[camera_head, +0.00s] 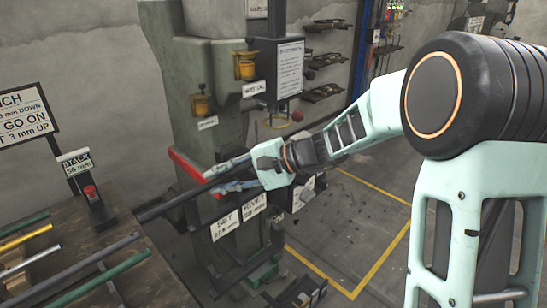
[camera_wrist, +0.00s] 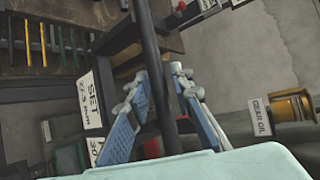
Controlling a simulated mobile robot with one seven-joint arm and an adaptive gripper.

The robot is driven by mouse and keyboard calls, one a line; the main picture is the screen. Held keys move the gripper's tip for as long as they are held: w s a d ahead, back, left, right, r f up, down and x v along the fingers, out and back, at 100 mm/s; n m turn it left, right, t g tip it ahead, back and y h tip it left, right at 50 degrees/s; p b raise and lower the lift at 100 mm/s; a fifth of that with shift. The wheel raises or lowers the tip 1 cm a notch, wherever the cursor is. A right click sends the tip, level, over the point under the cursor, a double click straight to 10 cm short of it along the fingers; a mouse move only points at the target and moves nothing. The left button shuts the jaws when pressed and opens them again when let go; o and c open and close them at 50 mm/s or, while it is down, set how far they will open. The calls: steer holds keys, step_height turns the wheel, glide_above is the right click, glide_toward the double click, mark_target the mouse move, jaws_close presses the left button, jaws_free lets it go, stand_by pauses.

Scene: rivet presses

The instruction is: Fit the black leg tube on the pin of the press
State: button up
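The black leg tube (camera_head: 172,205) slants from above the table edge at left up toward the press in the head view. My gripper (camera_head: 232,176) is closed around it near its upper right part. In the wrist view the tube (camera_wrist: 150,45) runs between the two blue-padded fingers (camera_wrist: 160,88), whose tips close in on both sides of it. The rivet press (camera_head: 210,95) is a tall grey-green machine behind my gripper. Its pin cannot be made out; my gripper and arm cover part of the work area. Whether the tube touches the press cannot be told.
A wooden table (camera_head: 150,270) at left holds several coloured and grey tubes, a STACK sign (camera_head: 76,161) and a red button (camera_head: 91,193). A red bar (camera_head: 187,165) sits on the press beside the tube. Yellow-lined floor (camera_head: 345,240) lies open at right.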

steer(key=shift+o, duration=1)
steer(key=v, duration=1.2)
